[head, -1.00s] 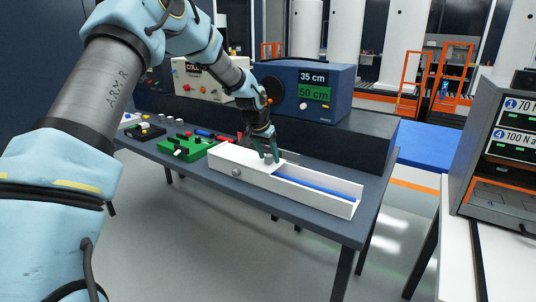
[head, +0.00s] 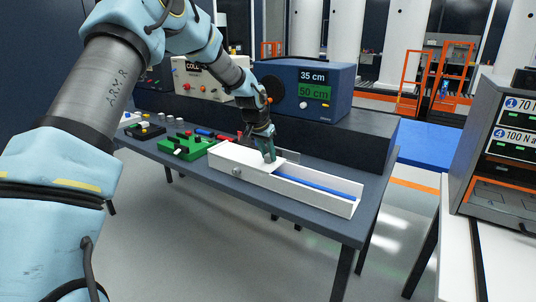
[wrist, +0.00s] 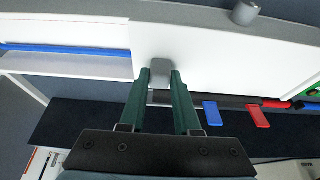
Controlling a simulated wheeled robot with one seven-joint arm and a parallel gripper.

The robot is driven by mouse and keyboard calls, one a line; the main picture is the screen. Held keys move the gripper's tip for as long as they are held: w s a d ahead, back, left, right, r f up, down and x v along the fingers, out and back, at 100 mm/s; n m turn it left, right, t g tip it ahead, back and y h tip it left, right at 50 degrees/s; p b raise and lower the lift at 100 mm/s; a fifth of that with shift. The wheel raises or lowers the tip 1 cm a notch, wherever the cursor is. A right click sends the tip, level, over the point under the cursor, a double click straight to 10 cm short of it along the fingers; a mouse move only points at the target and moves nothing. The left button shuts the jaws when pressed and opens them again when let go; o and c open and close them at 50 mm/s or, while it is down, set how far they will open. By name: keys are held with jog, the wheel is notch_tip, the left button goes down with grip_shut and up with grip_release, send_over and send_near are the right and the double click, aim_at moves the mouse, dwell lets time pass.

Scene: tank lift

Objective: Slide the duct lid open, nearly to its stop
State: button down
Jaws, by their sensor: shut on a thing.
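The white duct (head: 312,199) is a long box along the front of the grey table, open over its right part. A blue strip (head: 318,184) lies in the open part. The white lid (head: 240,157) covers the left part; it also fills the middle of the wrist view (wrist: 220,55). My gripper (head: 269,159) points down over the lid near its right edge. In the wrist view its two green fingers (wrist: 160,80) stand on either side of the lid's small grey knob (wrist: 159,72), shut on it. In the head view the fingers hide the knob.
A round grey knob (head: 236,171) sits on the duct's front wall. Behind the duct stands a blue box (head: 305,90) reading 35 cm and 50 cm. A green block (head: 186,147) lies to the left. A panel (head: 505,150) stands at the far right.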

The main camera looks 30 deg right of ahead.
dwell(0.8)
jog(key=s+d+b, duration=0.2)
jog(key=s+d, duration=0.2)
jog(key=s, duration=0.3)
jog(key=s+d+b, duration=0.3)
jog(key=s+d, duration=0.1)
jog(key=s, duration=0.4)
jog(key=s+d+b, duration=0.2)
jog(key=s+d, duration=0.2)
jog(key=s, duration=0.3)
jog(key=shift+s+d+b, duration=0.2)
jog(key=shift+b, duration=0.1)
jog(key=c, duration=0.6)
grip_release()
jog(key=shift+r, duration=0.1)
jog(key=b+v, duration=0.2)
jog(key=v, duration=0.8)
jog(key=shift+a+r, duration=0.2)
jog(key=shift+r, duration=0.05)
